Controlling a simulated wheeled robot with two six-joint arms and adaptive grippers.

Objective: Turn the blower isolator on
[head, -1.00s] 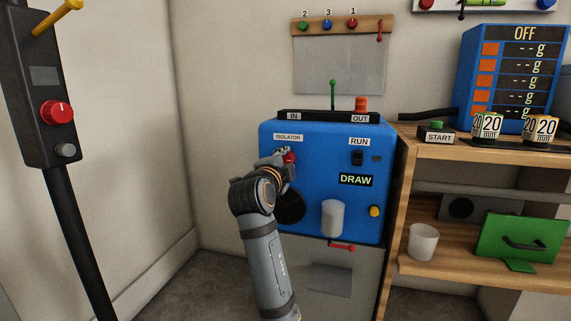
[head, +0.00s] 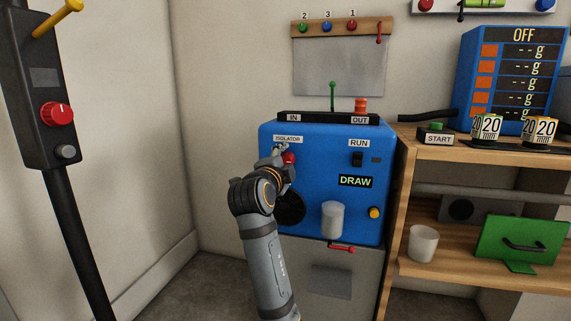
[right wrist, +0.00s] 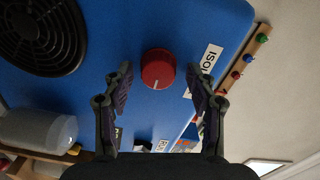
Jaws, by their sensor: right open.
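The blower is a blue box (head: 325,200) with a red round isolator knob (head: 289,158) under the ISOLATOR label (head: 288,139). In the right wrist view the knob (right wrist: 158,68) is near the picture's middle, and its white mark points toward the bottom edge, the RUN side. My right gripper (head: 284,160) is at the knob in the head view. In the right wrist view my right gripper (right wrist: 160,75) is open, one finger on each side of the knob with visible gaps. I cannot tell how deep the fingertips reach. My left gripper is not in view.
A RUN switch (head: 357,158), DRAW sign (head: 355,181), white cup-like part (head: 333,219) and round grille (head: 290,207) share the front panel. A green lever (head: 332,92) stands on top. A wooden shelf (head: 480,155) is to the right, a black post (head: 72,230) to the left.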

